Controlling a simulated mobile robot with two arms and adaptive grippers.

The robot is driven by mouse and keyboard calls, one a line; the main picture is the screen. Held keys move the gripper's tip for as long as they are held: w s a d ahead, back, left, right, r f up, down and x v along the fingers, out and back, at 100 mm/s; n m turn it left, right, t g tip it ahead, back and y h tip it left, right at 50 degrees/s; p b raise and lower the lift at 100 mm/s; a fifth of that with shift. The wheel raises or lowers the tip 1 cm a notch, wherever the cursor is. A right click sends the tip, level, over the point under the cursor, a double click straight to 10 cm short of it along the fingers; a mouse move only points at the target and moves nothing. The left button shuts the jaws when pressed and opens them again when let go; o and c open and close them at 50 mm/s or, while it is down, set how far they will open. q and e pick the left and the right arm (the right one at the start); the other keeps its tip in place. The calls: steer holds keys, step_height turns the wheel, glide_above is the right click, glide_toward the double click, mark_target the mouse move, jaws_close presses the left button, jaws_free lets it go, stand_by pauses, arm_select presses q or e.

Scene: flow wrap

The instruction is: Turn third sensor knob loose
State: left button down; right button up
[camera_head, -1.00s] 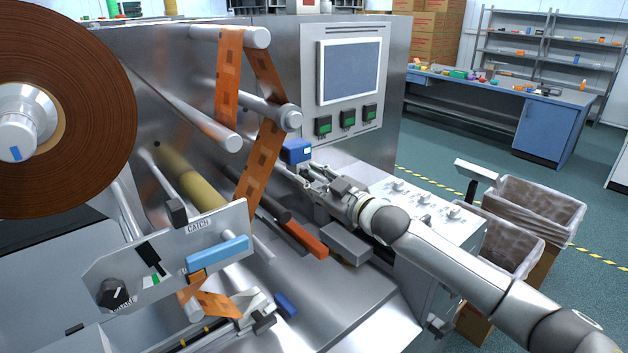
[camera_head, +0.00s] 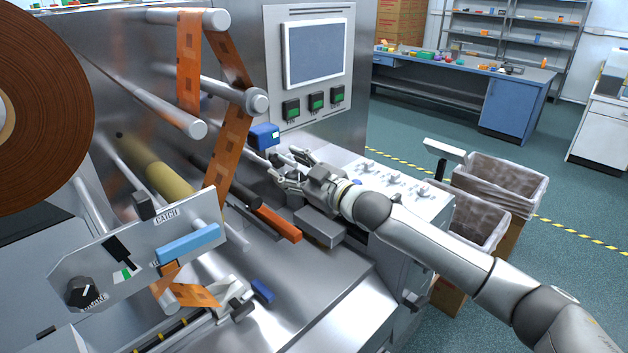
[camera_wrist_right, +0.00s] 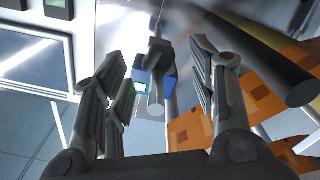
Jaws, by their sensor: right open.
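A blue sensor box (camera_head: 264,136) with a small lit face is mounted by the orange film, below the screen. In the right wrist view the blue sensor (camera_wrist_right: 169,84) has a grey knob-like stem (camera_wrist_right: 155,88) in front of it. My right gripper (camera_head: 284,162) is open just below and to the right of the sensor in the head view. In the wrist view its fingers (camera_wrist_right: 160,85) stand apart on either side of the sensor and stem, with gaps on both sides. Whether this stem is the third sensor knob I cannot tell. My left gripper is not in view.
Orange film (camera_head: 233,140) hangs close left of the sensor. Rollers (camera_head: 257,102) and a grey block (camera_head: 318,228) surround the arm. Several small knobs (camera_head: 394,179) sit on the panel at right. Two lined bins (camera_head: 500,185) stand beyond it.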

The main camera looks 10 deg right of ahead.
steer(key=v, duration=0.9)
steer(key=shift+s+d, duration=0.15)
steer(key=shift+s, duration=0.05)
